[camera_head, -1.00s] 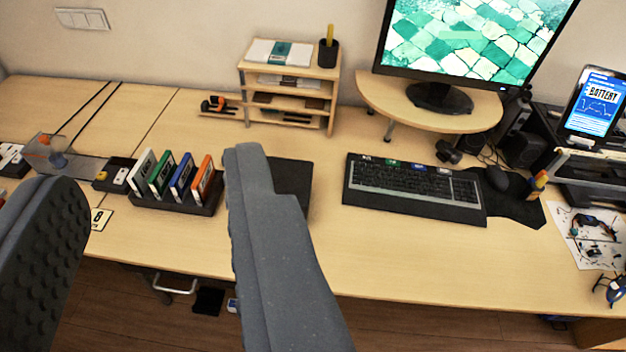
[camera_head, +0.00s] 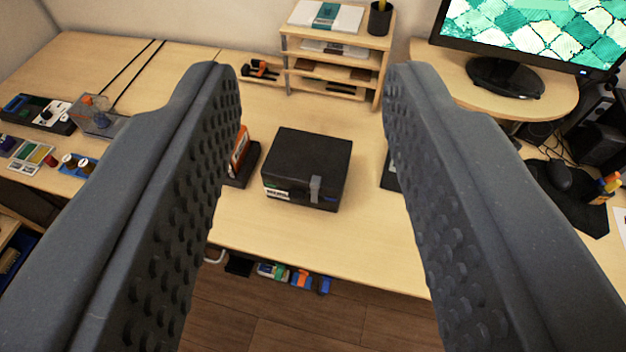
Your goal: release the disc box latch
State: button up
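A black disc box (camera_head: 312,156) with its lid down sits on the wooden desk, in the middle of the view. A grey latch (camera_head: 315,188) is on its front face, towards the right, with a small white and green label to its left. My gripper (camera_head: 305,75) is open and empty. Its two dark grey, studded fingers stand wide apart, one on each side of the box in the picture. The fingers look well nearer to the camera than the box and do not appear to touch it.
An orange case in a black rack (camera_head: 242,172) stands left of the box, partly behind the left finger. The keyboard (camera_head: 388,174) is mostly hidden by the right finger. A wooden shelf unit (camera_head: 336,62) stands behind. Desk in front of the box is clear.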

aim_at(315, 183)
jog(key=u, duration=0.5)
jog(key=k, duration=1.35)
jog(key=u, duration=0.4)
jog(key=i, duration=2.25)
jog(key=z, duration=0.85)
